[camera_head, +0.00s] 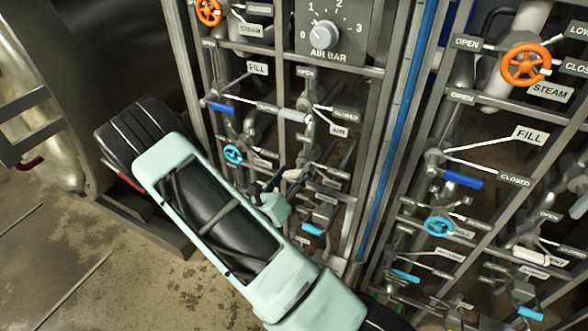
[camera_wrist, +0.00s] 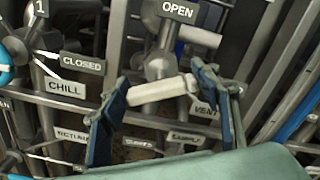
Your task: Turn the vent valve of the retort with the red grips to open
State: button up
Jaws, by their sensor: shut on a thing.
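The vent valve's white lever grip (camera_wrist: 158,90) lies between the two fingers of my gripper (camera_wrist: 163,84) in the wrist view. The gripper is shut on it, with one finger at each end of the grip. The OPEN label (camera_wrist: 177,11) is above the lever and the VENT label (camera_wrist: 206,110) is to its right, partly behind a finger. In the head view my gripper (camera_head: 268,188) is at the left panel, and the white grip (camera_head: 296,174) shows just beyond it. A red grip (camera_head: 30,163) shows on the vessel at the left.
Above the vent lever are a white air lever (camera_head: 295,115) and a blue fill lever (camera_head: 221,107). A blue chill wheel (camera_head: 233,154) is close on the left. A similar panel with an orange steam wheel (camera_head: 526,65) stands at the right. Pipes and frame bars crowd the gripper.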

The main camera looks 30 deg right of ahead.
dwell(0.4)
jog(key=o, duration=1.2)
jog(key=shift+c, duration=0.2)
jog(key=v, duration=1.2)
